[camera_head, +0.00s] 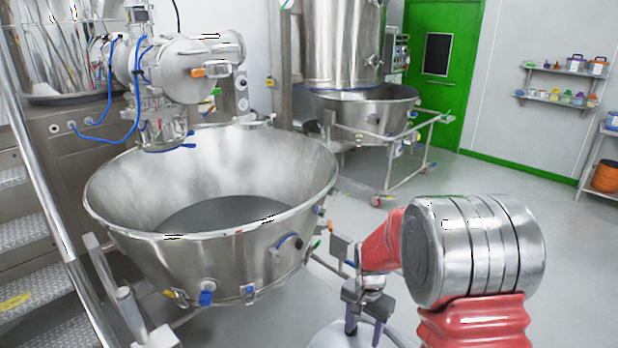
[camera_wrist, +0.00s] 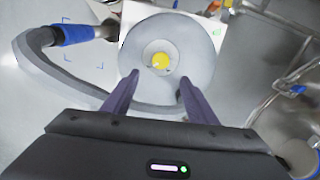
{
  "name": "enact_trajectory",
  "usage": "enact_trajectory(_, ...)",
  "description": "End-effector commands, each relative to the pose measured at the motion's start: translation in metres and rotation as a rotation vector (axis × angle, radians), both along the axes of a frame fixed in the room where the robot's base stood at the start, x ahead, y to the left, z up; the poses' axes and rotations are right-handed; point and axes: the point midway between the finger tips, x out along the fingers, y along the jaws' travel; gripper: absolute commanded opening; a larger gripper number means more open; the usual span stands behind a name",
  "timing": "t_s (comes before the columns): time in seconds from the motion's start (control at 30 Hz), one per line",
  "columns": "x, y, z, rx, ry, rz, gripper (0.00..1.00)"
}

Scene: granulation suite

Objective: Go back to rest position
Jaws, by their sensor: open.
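My gripper (camera_head: 364,333) is at the lower right of the head view, pointing down beside the large steel bowl. In the wrist view its two dark fingers (camera_wrist: 155,88) stand apart with nothing between them. A grey round disc (camera_wrist: 195,50) with a yellow centre lies beyond the fingertips. In the head view a pale rounded surface (camera_head: 322,341) shows below the gripper, partly cut off by the frame edge.
The open steel bowl (camera_head: 225,262) on a wheeled frame stands left of my arm. Metal steps (camera_head: 35,255) are at far left. A second steel vessel (camera_head: 365,110) stands behind. A grey curved bar with a blue grip (camera_wrist: 75,34) is near the gripper. Floor at right is clear.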

Motion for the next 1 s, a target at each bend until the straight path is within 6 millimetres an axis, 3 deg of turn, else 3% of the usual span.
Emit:
enact_trajectory(0.13,-0.023,0.0,-0.009,0.004,0.052,0.1,0.53)
enact_trajectory(0.27,-0.044,0.0,0.001,0.009,0.072,0.191,0.53)
enact_trajectory(1.0,-0.122,0.0,0.104,0.001,-0.015,0.495,0.53)
